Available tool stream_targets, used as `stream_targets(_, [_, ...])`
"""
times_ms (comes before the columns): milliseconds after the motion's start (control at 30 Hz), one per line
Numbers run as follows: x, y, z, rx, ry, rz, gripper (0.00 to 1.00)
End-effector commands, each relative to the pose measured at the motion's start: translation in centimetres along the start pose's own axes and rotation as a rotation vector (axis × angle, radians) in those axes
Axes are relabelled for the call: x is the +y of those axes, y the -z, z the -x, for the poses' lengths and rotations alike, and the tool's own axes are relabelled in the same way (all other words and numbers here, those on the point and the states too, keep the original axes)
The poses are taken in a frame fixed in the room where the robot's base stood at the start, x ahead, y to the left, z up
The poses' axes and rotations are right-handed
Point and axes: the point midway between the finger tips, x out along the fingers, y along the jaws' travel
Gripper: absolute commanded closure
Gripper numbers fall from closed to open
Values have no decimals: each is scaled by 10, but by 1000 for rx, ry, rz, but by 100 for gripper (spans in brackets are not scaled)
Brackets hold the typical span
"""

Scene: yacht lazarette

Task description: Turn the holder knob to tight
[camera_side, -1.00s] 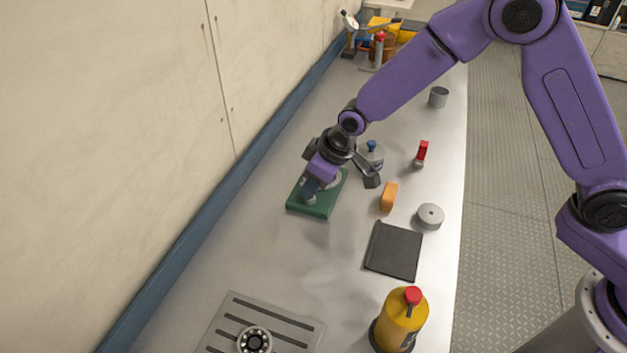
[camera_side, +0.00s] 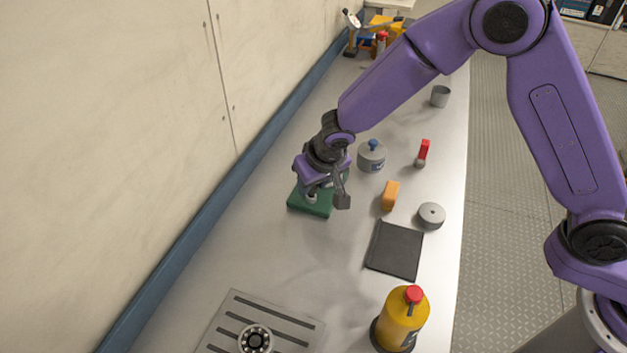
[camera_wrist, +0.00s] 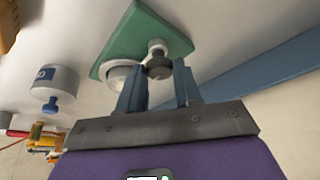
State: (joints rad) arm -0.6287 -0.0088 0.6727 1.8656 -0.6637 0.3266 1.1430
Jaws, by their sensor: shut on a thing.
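The holder is a green base (camera_side: 308,203) on the bench, partly covered by my gripper in the side view. In the wrist view the green base (camera_wrist: 150,30) carries a dark grey knob (camera_wrist: 158,69), a small pale post (camera_wrist: 156,46) and a pale round part (camera_wrist: 119,74). My gripper (camera_wrist: 159,78) is shut on the knob, with a blue finger on either side of it. In the side view my gripper (camera_side: 316,190) is low over the base, and the knob is hidden. No tight mark can be read.
A grey pot with a blue top (camera_side: 371,157) stands close to the right. An orange block (camera_side: 390,195), red-handled item (camera_side: 422,153), grey disc (camera_side: 431,215) and black mat (camera_side: 394,250) lie farther right. A yellow bottle (camera_side: 402,318) and slotted plate (camera_side: 262,330) are in front. The wall is left.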

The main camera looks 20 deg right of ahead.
Motion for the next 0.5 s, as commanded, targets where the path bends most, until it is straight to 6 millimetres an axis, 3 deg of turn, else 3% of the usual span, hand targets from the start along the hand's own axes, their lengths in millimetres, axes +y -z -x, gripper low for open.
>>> stream_targets(500, [0, -3, -1, -7, -39, -83, 97])
